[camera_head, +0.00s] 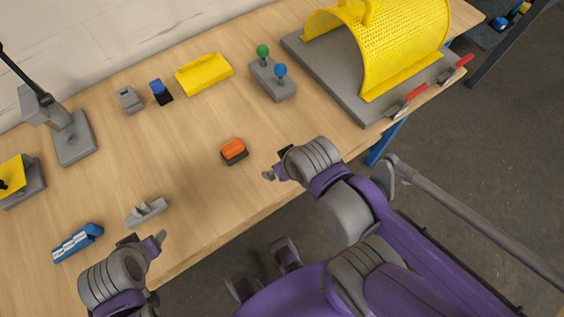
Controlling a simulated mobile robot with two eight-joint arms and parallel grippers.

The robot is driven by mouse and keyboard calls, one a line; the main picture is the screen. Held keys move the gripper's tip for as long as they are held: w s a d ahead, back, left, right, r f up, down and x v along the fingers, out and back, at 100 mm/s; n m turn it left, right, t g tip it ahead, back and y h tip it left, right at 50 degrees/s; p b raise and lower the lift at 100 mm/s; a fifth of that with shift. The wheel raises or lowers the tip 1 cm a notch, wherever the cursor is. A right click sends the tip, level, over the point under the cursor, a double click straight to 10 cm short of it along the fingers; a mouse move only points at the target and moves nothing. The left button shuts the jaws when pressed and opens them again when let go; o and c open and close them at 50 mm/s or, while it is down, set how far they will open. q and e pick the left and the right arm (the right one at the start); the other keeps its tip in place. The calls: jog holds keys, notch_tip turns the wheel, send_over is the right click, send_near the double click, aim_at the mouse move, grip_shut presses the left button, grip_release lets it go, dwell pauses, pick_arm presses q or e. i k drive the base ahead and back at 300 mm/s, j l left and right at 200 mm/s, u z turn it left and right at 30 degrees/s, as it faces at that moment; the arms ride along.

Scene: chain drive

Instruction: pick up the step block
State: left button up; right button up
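A small grey block with a raised end and a notched top (147,211) lies on the table near its front edge, at the lower left; it looks like the step block. My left gripper (144,239) is just in front of it, with its fingers apart and nothing between them. It appears not to touch the block. My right gripper (274,163) is further right, over the table's front edge, beside an orange-topped block (233,149). Its fingers look apart and empty.
A blue labelled piece (78,243) lies left of the grey block. The table's middle is clear.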

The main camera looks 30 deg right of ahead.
aim_at(74, 242)
jog(key=u, duration=1.5)
jog(key=j+u, duration=0.2)
jog(key=u, duration=0.6)
jog(key=k, duration=0.05)
